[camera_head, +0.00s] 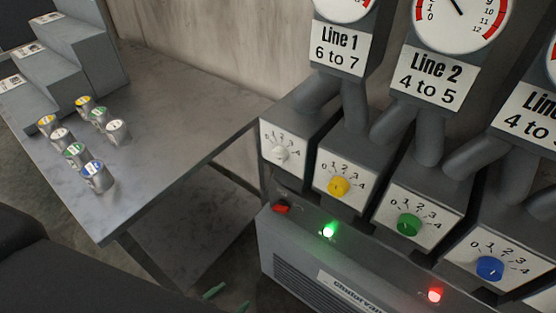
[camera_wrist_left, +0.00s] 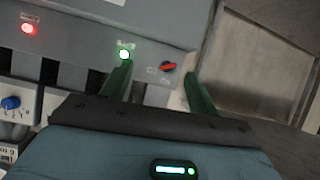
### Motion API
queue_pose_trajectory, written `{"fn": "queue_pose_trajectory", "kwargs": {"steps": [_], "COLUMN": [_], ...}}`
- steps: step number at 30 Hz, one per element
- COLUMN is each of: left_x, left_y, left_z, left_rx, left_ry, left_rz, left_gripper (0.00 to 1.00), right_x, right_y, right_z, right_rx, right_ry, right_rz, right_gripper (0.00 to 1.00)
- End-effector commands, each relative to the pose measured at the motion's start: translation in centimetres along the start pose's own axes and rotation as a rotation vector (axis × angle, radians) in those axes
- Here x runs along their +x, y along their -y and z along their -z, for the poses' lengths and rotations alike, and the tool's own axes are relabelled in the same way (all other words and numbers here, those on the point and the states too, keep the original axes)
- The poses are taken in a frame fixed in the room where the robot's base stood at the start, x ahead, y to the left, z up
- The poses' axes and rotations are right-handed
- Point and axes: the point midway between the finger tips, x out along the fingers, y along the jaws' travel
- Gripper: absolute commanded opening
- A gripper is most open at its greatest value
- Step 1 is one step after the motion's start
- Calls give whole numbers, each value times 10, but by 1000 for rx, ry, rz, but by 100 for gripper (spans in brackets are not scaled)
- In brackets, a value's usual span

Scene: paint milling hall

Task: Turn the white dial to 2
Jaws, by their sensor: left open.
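The white dial (camera_head: 280,153) sits on a white plate marked 0 to 4, leftmost in the row of dials in the head view. Its pointer is too small to read surely. It is not visible in the left wrist view. My left gripper (camera_head: 228,298) shows only its green fingertips at the bottom of the head view, below and left of the white dial and apart from it. In the left wrist view its two green fingers (camera_wrist_left: 158,78) are spread with nothing between them, before the panel with the red switch (camera_wrist_left: 168,67). My right gripper is not in view.
Yellow (camera_head: 339,186), green (camera_head: 409,225) and blue (camera_head: 490,268) dials continue the row rightward. Below is a grey box (camera_head: 300,270) with a red switch, a green lamp (camera_head: 329,230) and a red lamp (camera_head: 434,295). A grey table (camera_head: 180,130) with several small cans stands left.

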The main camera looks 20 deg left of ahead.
Motion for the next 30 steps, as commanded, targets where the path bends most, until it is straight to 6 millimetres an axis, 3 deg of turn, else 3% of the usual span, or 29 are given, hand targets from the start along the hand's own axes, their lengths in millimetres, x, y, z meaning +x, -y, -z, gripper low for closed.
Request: {"fn": "queue_pose_trajectory", "kwargs": {"steps": [1,4,9,15,21,30], "left_x": [24,55,85,93,90,92], "left_y": [2,8,22,38,46,47], "left_z": [8,55,135,207,240,250], "left_rx": [11,34,66,78,77,76], "left_ry": [-73,-256,-552,-800,-902,-916], "left_rz": [-27,-63,-87,-75,-61,-57], "left_gripper": [60,60,60,60,60,60], "right_x": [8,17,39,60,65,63], "right_y": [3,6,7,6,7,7], "right_z": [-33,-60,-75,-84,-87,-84], "right_rx": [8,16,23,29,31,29], "right_ry": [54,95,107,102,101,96], "right_rz": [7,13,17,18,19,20], "right_gripper": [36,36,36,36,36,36]}}
